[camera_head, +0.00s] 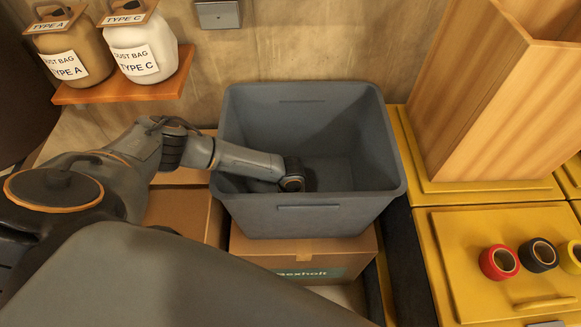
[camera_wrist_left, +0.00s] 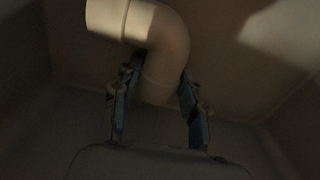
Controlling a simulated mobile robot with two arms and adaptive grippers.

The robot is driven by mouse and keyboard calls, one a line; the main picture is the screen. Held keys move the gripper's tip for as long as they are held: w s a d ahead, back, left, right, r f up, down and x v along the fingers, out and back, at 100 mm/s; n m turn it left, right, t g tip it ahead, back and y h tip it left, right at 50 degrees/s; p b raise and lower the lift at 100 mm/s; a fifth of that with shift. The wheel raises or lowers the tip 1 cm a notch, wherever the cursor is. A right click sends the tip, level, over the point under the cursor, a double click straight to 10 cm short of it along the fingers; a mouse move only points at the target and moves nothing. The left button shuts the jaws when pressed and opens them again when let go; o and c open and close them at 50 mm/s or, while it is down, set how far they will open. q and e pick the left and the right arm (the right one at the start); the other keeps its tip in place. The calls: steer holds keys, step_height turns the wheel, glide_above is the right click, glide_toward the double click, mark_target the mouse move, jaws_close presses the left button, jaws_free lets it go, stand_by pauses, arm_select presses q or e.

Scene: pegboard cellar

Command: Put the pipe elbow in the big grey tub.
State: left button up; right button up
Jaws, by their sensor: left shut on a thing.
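The big grey tub (camera_head: 330,222) stands open-topped on a cardboard box in the head view. My left arm reaches over its left side, with the wrist inside the tub and the gripper mostly hidden there. In the left wrist view my left gripper (camera_wrist_left: 160,88) is shut on the pipe elbow (camera_wrist_left: 172,38), a pale, curved tube. Its lower end is between the fingers, and its bend and other end stick out beyond the fingertips toward the upper left. Shadowed tub walls surround it. The elbow does not show in the head view. My right gripper is not in view.
The cardboard box (camera_head: 335,262) is under the tub. At right are a yellow surface (camera_head: 460,270) with several tape rolls and a tall wooden box (camera_head: 500,105). A shelf (camera_head: 128,90) with two labelled jars hangs at upper left.

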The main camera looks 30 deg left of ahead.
arm_select(q)
steer(key=shift+f, duration=0.2)
steer(key=o, duration=1.1)
steer(key=shift+r, duration=0.1)
steer(key=shift+r, duration=0.2)
step_height(320, 180, up, 12)
steer(key=shift+f+p, duration=0.1)
steer(key=shift+p, duration=0.65)
